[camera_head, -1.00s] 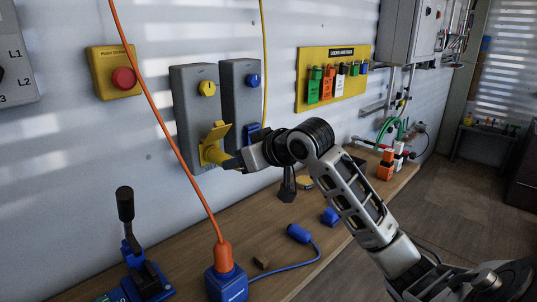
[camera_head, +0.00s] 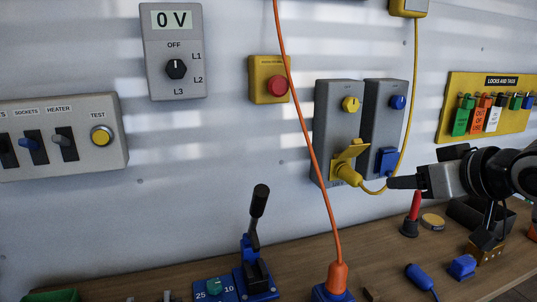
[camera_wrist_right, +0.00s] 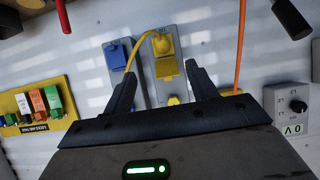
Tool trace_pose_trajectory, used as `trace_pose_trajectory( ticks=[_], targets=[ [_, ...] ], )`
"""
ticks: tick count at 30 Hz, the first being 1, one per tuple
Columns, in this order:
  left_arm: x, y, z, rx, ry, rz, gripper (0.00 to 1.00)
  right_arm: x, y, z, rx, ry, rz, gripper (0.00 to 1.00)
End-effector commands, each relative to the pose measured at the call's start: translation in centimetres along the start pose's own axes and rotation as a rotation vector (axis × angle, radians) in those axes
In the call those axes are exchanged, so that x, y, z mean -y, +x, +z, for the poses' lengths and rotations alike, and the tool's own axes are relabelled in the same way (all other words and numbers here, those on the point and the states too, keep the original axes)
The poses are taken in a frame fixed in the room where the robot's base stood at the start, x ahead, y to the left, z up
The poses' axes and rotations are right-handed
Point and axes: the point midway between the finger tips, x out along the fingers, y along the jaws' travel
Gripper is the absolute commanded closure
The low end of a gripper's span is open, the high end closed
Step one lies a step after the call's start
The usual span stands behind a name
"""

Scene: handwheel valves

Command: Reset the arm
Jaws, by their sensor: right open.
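My right gripper (camera_head: 398,183) is at the right of the head view, in front of the wall and just right of the yellow plug (camera_head: 347,174). In the right wrist view my right gripper (camera_wrist_right: 160,85) shows two black fingers spread apart with nothing between them. The yellow plug with its cable sits in the grey socket box with the yellow knob (camera_head: 338,118), under a raised yellow flap. The box with the blue knob (camera_head: 384,118) has its blue flap (camera_head: 387,161) down. My left gripper is not in view.
A wooden bench (camera_head: 300,262) runs below the wall. A lever device (camera_head: 254,250), an orange plug (camera_head: 338,277) with a hanging cable, a red-and-black item (camera_head: 413,213) and a blue connector (camera_head: 419,277) stand on it. A locks board (camera_head: 487,106) hangs at right.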

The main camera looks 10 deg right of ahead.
Motion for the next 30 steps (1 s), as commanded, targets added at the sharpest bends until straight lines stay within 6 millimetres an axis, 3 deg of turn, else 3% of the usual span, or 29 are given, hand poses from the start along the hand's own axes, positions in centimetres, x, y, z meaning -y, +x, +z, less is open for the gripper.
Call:
trace_pose_trajectory(
  ticks=[2, 5, 11, 15, 18, 27, 30],
  targets=[
    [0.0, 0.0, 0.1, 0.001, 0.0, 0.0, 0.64, 0.2, 0.6, 0.9, 0.019, -0.001, -0.001, 0.42],
    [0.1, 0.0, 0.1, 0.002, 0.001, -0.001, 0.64, 1.2, 2.3, 4.1, 0.083, -0.007, -0.004, 0.42],
    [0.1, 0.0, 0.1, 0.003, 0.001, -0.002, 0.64, 5.6, 5.7, 16.9, 0.32, -0.04, -0.009, 0.42],
    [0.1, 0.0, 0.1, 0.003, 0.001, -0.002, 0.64, 9.2, 5.2, 25.3, 0.472, -0.064, -0.017, 0.42],
    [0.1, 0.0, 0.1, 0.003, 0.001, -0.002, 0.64, 11.4, 3.9, 29.8, 0.56, -0.076, -0.024, 0.42],
    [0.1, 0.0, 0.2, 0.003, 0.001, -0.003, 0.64, 17.1, -1.9, 38.9, 0.779, -0.086, -0.037, 0.42],
    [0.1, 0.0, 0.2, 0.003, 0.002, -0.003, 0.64, 17.2, 0.8, 39.1, 0.687, -0.098, -0.045, 0.42]
  ],
)
